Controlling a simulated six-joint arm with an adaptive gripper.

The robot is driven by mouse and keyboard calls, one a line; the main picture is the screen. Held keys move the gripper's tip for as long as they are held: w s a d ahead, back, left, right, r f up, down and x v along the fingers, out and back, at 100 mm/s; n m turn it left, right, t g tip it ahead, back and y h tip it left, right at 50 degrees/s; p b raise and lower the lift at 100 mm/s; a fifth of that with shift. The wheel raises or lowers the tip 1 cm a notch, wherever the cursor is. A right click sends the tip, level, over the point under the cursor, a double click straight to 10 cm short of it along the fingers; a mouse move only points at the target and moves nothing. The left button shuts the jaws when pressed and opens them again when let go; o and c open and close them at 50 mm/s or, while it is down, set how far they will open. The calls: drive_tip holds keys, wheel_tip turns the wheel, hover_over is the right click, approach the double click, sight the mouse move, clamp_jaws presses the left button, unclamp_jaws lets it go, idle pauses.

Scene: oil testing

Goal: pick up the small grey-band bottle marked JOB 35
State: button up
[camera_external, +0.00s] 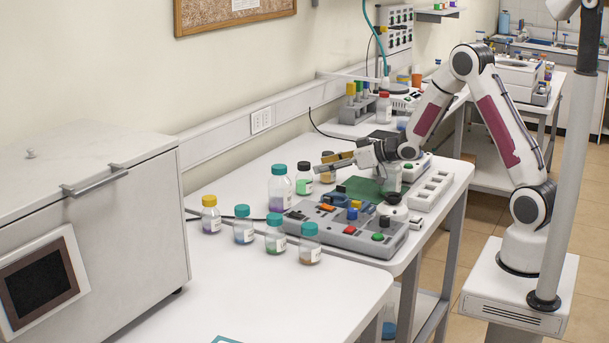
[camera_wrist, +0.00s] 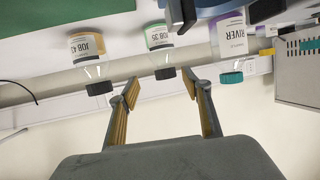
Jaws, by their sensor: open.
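In the outside view, the small green bottle (camera_external: 304,181) with a dark cap stands upright on the bench. My gripper (camera_wrist: 161,87) is open and empty. It points left in the outside view (camera_external: 327,160), above and to the right of the green bottle. In the wrist view the cap lies between and just past the fingertips; touching cannot be told.
The JOB 42 bottle (camera_wrist: 90,48) stands close beside it. The larger teal-capped RIVER bottle (camera_wrist: 229,42) is on the other side. Several small bottles (camera_external: 242,226) stand nearer the front. A grey control box (camera_external: 347,238) lies to the right. The front bench (camera_external: 290,300) is mostly clear.

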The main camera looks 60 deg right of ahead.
sight(308, 172)
drive_tip(key=shift+x, duration=1.15)
drive_tip(key=shift+a, duration=0.1)
drive_tip(key=shift+a+x, duration=0.2)
drive_tip(key=shift+x, duration=0.7)
drive_tip(key=shift+a+x, duration=0.2)
drive_tip(key=shift+x, duration=0.7)
drive_tip(key=shift+w+a+f, duration=0.1)
drive_tip(key=shift+w+f, duration=0.3)
drive_tip(key=shift+w, duration=0.15)
drive_tip(key=shift+f, duration=0.1)
clamp_jaws()
